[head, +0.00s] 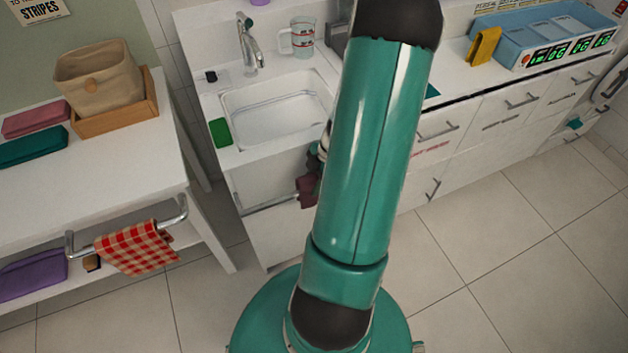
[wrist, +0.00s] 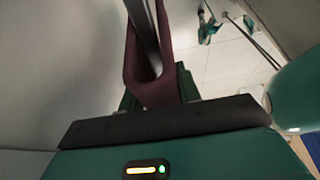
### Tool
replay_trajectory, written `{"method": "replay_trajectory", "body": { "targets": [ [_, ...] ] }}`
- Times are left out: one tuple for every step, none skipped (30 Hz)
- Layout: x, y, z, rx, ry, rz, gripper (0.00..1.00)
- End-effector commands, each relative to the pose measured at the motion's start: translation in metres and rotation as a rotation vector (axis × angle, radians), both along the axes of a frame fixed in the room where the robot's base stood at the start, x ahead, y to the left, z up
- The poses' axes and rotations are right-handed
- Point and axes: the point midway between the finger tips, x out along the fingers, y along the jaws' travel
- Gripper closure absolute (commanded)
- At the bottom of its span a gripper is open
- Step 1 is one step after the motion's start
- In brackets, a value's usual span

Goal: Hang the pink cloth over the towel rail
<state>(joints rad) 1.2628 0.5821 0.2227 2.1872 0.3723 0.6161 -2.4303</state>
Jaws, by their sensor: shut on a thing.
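A dusky pink cloth, dark in the shade, shows in the wrist view (wrist: 152,92). It makes a U shape with a grey bar, apparently the towel rail (wrist: 148,30), between its two sides. My gripper (wrist: 158,90) is shut on the cloth at the bottom of the U. In the head view a bit of the cloth (head: 307,191) shows just left of my arm, at the towel rail (head: 268,204) on the sink cabinet's front. My gripper is mostly hidden behind my arm there. I cannot tell whether the cloth rests on the rail.
A white table (head: 120,170) at the left bears folded cloths, one pink (head: 35,118), and a basket (head: 98,80). Its own rail (head: 72,244) holds a red checked cloth (head: 135,247). The sink (head: 275,110) stands above the cabinet. The tiled floor at right is clear.

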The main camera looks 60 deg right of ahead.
Motion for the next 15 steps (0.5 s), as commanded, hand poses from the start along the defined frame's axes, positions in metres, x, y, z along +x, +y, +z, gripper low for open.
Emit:
{"method": "replay_trajectory", "body": {
  "targets": [
    [0.0000,-0.0001,0.0026,-0.001,0.000,0.000,0.95],
    [-0.0001,0.0001,0.0036,0.000,0.000,0.000,0.95],
    [-0.0001,0.0002,0.0045,0.000,0.000,-0.001,0.95],
    [-0.0001,0.0002,0.0049,0.000,0.000,-0.001,0.95],
    [-0.0002,0.0003,0.0054,0.000,0.000,-0.001,0.95],
    [-0.0001,0.0004,0.0056,0.002,0.001,-0.001,0.95],
    [-0.0002,0.0005,0.0058,0.002,0.001,-0.001,0.95],
    [-0.0002,0.0005,0.0058,0.002,0.001,-0.001,0.95],
    [-0.0002,0.0005,0.0058,0.002,0.001,-0.001,0.95],
    [-0.0002,0.0005,0.0058,0.002,0.001,-0.001,0.95],
    [-0.0002,0.0005,0.0058,0.002,0.001,-0.001,0.95],
    [-0.0002,0.0005,0.0058,0.002,0.001,-0.001,0.95],
    [-0.0002,0.0005,0.0058,0.002,0.001,-0.001,0.61],
    [-0.0002,0.0005,0.0058,0.002,0.001,-0.001,0.55],
    [-0.0001,0.0005,0.0058,0.002,0.001,-0.001,0.47]
  ]
}}
